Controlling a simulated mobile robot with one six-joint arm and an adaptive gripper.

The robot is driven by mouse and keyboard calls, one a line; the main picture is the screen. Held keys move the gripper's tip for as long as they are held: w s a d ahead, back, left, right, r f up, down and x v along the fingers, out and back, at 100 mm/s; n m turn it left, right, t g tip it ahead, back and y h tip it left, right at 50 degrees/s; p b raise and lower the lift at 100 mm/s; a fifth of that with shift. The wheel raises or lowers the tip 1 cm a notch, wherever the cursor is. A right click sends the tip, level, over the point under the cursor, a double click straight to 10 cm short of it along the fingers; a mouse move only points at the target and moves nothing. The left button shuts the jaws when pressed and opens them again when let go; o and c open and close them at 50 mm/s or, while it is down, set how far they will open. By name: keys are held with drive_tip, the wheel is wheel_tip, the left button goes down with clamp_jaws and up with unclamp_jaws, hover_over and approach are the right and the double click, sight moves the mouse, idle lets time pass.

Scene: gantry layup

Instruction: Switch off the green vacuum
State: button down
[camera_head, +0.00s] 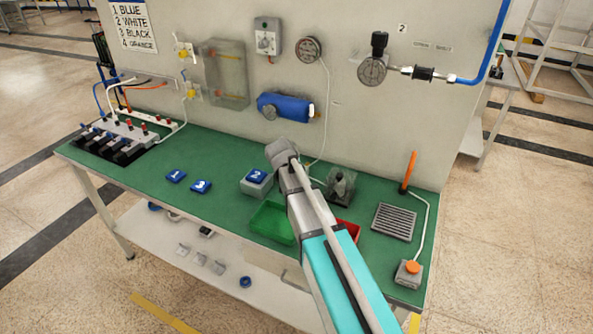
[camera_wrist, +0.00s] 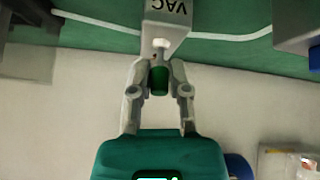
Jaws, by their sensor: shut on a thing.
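In the wrist view, a grey box (camera_wrist: 167,22) marked VAC, its letters upside down, sits at the green surface. A short lever with a green cap (camera_wrist: 159,80) sticks out from it toward me. My gripper (camera_wrist: 159,84) has its two fingers on either side of the green cap and is shut on it. I cannot tell from this view which position the lever is in. In the head view my arm covers this spot, so the VAC box and the fingertips are hidden.
A green tray (camera_head: 271,222) and a red tray (camera_head: 349,230) flank my arm on the green bench (camera_head: 228,218). A grey box with a blue 2 tag (camera_head: 257,178) stands left. A white cable (camera_wrist: 233,37) runs by the VAC box. A blue cylinder (camera_head: 284,107) hangs on the panel.

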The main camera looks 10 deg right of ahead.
idle(0.3)
drive_tip(key=c, duration=0.6)
unclamp_jaws()
drive_tip(key=shift+w+r+p, duration=0.1)
drive_tip(key=shift+p, duration=0.2)
